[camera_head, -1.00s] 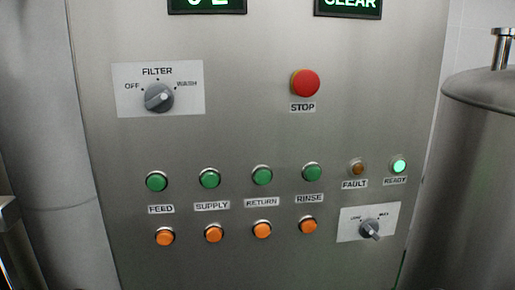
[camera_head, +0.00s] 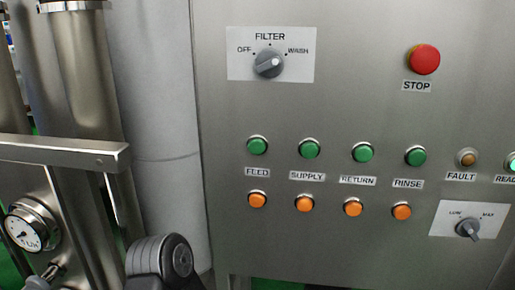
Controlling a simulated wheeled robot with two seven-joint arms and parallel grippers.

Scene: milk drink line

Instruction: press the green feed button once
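The green feed button (camera_head: 257,145) is on the steel control panel (camera_head: 350,105), above the FEED label and at the left end of a row of green buttons. An orange button (camera_head: 257,200) sits below that label. Neither of my grippers shows in the head view. A dark grey rounded part at the bottom left looks like a piece of my own arm, below and left of the feed button, with no fingers visible.
Green supply (camera_head: 309,149), return (camera_head: 362,152) and rinse (camera_head: 415,156) buttons continue the row. A red stop button (camera_head: 424,59) and a filter knob (camera_head: 269,63) are above. Steel pipes and a gauge (camera_head: 24,232) stand at the left. The space before the panel looks clear.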

